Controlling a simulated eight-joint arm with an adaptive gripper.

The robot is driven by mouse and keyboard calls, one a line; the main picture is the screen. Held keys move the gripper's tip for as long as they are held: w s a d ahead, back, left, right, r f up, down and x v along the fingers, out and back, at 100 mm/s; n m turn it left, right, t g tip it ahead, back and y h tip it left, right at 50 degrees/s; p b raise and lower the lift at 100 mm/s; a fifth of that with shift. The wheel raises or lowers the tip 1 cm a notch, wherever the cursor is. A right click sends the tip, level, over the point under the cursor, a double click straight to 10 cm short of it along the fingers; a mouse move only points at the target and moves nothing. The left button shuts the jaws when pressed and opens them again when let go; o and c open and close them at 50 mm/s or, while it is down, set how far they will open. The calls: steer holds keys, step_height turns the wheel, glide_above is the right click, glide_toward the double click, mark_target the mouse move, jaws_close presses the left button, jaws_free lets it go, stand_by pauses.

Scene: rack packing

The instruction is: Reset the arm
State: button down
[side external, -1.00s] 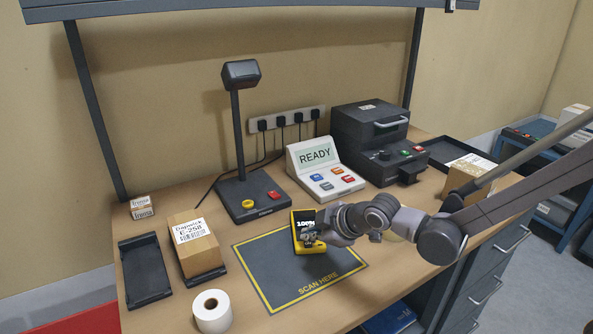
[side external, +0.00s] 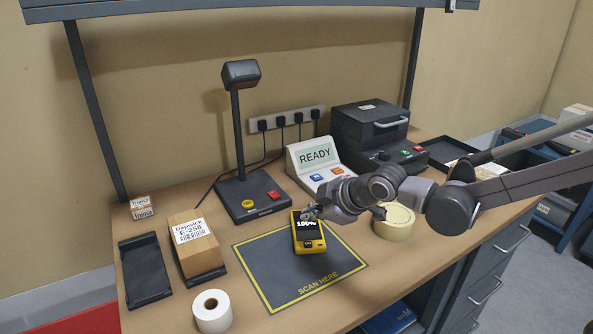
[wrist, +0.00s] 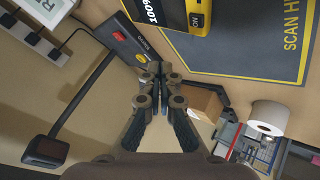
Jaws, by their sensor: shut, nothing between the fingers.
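My gripper (side external: 312,211) is shut and empty, just above and behind the yellow and black handheld device (side external: 309,236). In the wrist view its fingertips (wrist: 154,72) meet with nothing between them. The device reads 100% and stands on the grey SCAN HERE mat (side external: 282,284), near its back edge. It also shows at the top of the wrist view (wrist: 180,14). I cannot tell whether the fingers touch the device.
A roll of tape (side external: 395,222) stands beneath my arm. A control box reading READY (side external: 315,156) and a scanner stand (side external: 239,140) are behind. A labelled carton (side external: 196,245), a dark tray (side external: 145,272) and a white roll (side external: 212,311) are at left. The mat's front is clear.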

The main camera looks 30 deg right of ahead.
steer(key=shift+r, duration=0.15)
steer(key=shift+s+d, duration=0.1)
steer(key=shift+d, duration=0.05)
steer(key=s+d+m+g+h, duration=0.1)
steer(key=s+d+m, duration=0.4)
steer(key=s, duration=0.5)
steer(key=s+d+m+g+h, duration=0.1)
steer(key=s+d+m, duration=0.5)
steer(key=s+d, duration=0.3)
steer(key=shift+s+d+r, duration=0.3)
steer(key=shift+s+d, duration=0.05)
steer(key=shift+s, duration=0.05)
stand_by(0.7)
